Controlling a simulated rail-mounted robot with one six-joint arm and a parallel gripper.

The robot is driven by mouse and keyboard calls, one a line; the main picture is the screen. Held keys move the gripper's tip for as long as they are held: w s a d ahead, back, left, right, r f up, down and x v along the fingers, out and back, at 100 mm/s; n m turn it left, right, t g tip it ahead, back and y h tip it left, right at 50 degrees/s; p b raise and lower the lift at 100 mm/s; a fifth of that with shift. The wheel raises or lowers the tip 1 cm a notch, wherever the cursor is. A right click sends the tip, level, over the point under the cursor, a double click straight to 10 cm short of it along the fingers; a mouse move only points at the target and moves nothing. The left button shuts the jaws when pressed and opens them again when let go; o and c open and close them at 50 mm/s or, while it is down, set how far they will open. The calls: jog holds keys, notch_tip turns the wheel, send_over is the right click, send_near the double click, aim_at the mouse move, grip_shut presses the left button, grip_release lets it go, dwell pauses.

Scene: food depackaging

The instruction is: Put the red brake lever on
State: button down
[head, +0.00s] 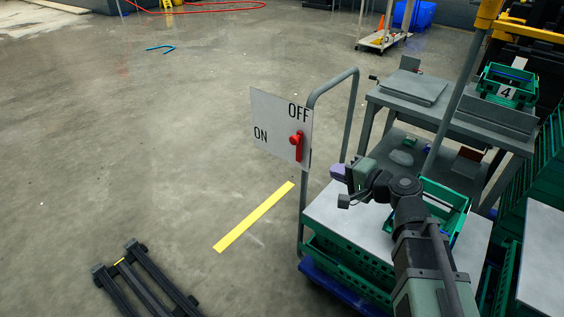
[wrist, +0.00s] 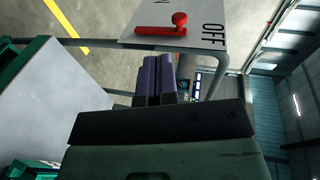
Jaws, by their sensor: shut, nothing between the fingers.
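The red brake lever (head: 299,150) is on a light grey panel (head: 270,112) marked ON at left and OFF at upper right. Its bar stands upright under the OFF word, with a round knob on it. In the wrist view the lever (wrist: 158,31) lies across the panel (wrist: 205,12), ahead of the fingers. My gripper (head: 338,172) is to the lower right of the lever in the head view, apart from it. In the wrist view its purple fingers (wrist: 158,75) are together and empty, pointing toward the panel.
The panel is fixed to the grey tube handle (head: 353,105) of a cart with a grey top (head: 325,212) and green crates. A grey table (head: 450,122) stands behind at right. Floor left of the panel is open, with a yellow stripe (head: 253,217).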

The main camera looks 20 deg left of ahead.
aim_at(297, 141)
jog(key=shift+w+d+r+m+t, duration=0.15)
jog(key=shift+w+r+m+t, duration=0.5)
jog(key=shift+r+m+t, duration=0.25)
jog(key=shift+y, duration=0.3)
jog(key=b+x, duration=0.2)
jog(key=x, duration=1.1)
jog(key=shift+w+a+f, duration=0.1)
jog(key=shift+a+f, duration=0.05)
jog(key=shift+a, duration=0.1)
jog(key=shift+w+a, duration=0.1)
jog(key=shift+a, duration=0.1)
